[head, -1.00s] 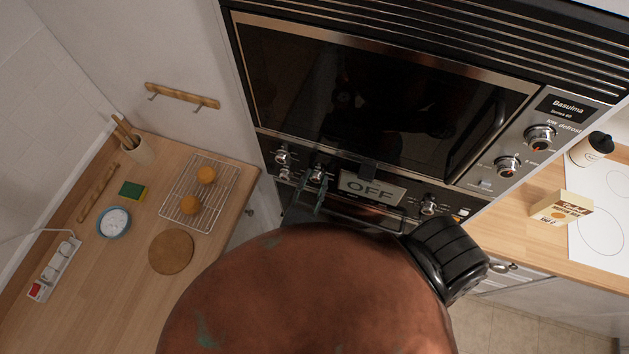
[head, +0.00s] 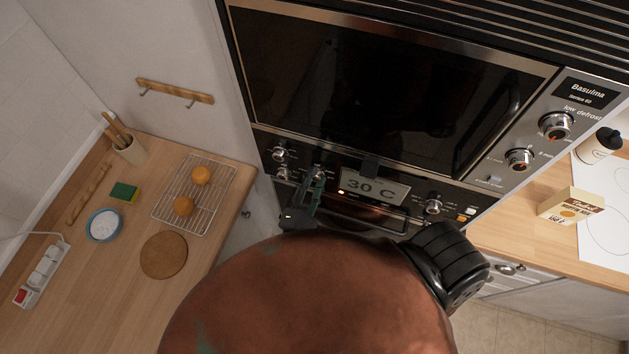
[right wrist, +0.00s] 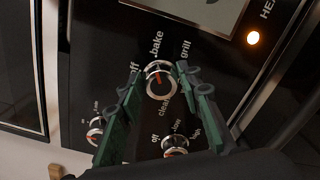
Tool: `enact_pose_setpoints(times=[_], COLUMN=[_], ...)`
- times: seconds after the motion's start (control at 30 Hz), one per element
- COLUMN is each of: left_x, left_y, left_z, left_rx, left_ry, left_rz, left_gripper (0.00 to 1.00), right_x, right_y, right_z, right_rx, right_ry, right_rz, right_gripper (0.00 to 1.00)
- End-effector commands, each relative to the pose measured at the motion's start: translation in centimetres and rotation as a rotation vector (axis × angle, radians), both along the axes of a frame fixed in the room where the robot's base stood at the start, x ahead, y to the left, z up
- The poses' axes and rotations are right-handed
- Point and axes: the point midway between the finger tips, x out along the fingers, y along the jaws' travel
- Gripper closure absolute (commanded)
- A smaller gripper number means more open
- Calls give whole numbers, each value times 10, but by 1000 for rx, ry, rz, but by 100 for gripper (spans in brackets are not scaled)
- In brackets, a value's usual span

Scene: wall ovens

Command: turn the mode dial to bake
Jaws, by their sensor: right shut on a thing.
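The mode dial (right wrist: 160,84) is a round chrome knob with a red pointer, on the black panel with the labels off, bake, grill and clean around it. Its red pointer looks turned up toward the bake label (right wrist: 157,44). My right gripper (right wrist: 161,78) has its green fingers on both sides of this dial and is shut on it. In the head view my right gripper (head: 313,187) is at the panel below the oven door, hiding part of the dial. The display (head: 374,188) reads 30 C. My left gripper is out of view.
Another knob (right wrist: 175,147) sits below the dial, and one more (right wrist: 96,131) is to its left. An orange indicator light (right wrist: 253,38) is lit. A counter with a wire rack (head: 207,213) is at the left; a box (head: 571,205) stands on the right counter.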

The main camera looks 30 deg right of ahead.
Motion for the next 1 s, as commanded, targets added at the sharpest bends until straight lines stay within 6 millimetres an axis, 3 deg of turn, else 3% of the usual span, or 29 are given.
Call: enact_pose_setpoints(times=[0.63,0.67,0.87,1.0], left_x=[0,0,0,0], left_y=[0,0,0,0], left_z=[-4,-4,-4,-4], left_rx=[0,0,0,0], left_ry=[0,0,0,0], left_rz=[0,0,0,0], left_gripper=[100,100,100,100], right_x=[0,0,0,0], right_y=[0,0,0,0], right_z=[0,0,0,0], right_rx=[31,31,30,30], right_ry=[-36,-36,-35,-35], right_rz=[-1,-1,-1,-1], right_gripper=[92,65,52,50])
